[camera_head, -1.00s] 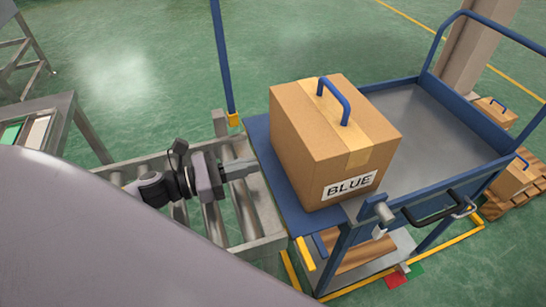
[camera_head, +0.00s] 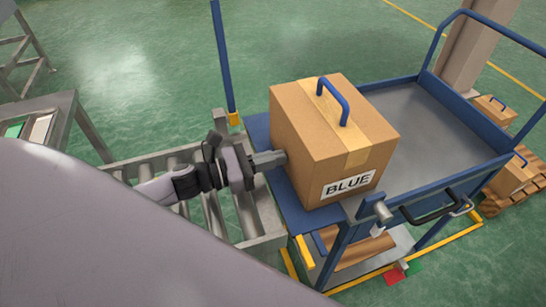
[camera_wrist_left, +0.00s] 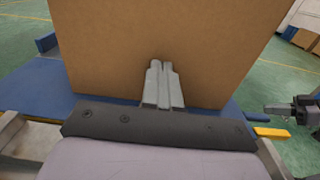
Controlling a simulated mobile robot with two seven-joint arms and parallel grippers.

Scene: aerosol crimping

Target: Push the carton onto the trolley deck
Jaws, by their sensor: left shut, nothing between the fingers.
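The carton (camera_head: 318,150) is a brown box with a blue handle on top and a "BLUE" label. It sits upright on the blue plate at the near left end of the trolley (camera_head: 430,130), partly over the grey deck's edge. My left gripper (camera_head: 278,157) is shut and empty, its fingertips at the carton's left face. In the left wrist view the closed fingers (camera_wrist_left: 160,72) point at the carton's brown side (camera_wrist_left: 160,35) and appear to touch it. My right gripper is not seen in the head view; a dark gripper-like part (camera_wrist_left: 305,110) shows at the wrist view's right edge, unclear.
A roller conveyor (camera_head: 215,205) lies left of the trolley. A blue post (camera_head: 222,70) stands at the plate's far left. Blue rails edge the trolley, and the grey deck (camera_head: 425,120) right of the carton is clear. Other cartons (camera_head: 512,175) stand on a pallet at far right.

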